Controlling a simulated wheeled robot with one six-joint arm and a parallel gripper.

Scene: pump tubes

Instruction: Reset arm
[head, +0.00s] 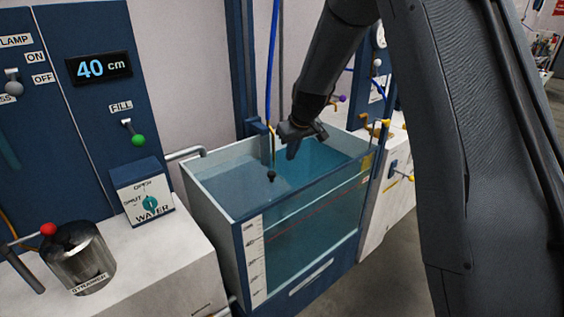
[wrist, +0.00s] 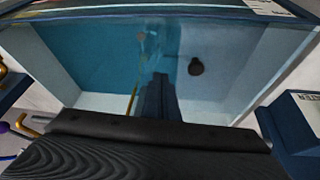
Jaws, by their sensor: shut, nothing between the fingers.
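My gripper (head: 291,153) is over the open water tank (head: 242,249), near its back edge, pointing down. It is shut and empty. In the wrist view its shut fingers (wrist: 158,84) reach out over the blue water (wrist: 105,62). The fingers appear above the water; whether the tips touch it I cannot tell. My arm comes in from the right and stands in front of the tank's right side in the head view.
A dark knob-like weight (head: 271,176) hangs by the water, left of my gripper; it shows in the wrist view (wrist: 196,67). A blue hose (head: 271,60) and posts rise behind. A display (head: 99,68) reads 40 cm. A steel strainer (head: 80,262) stands front left.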

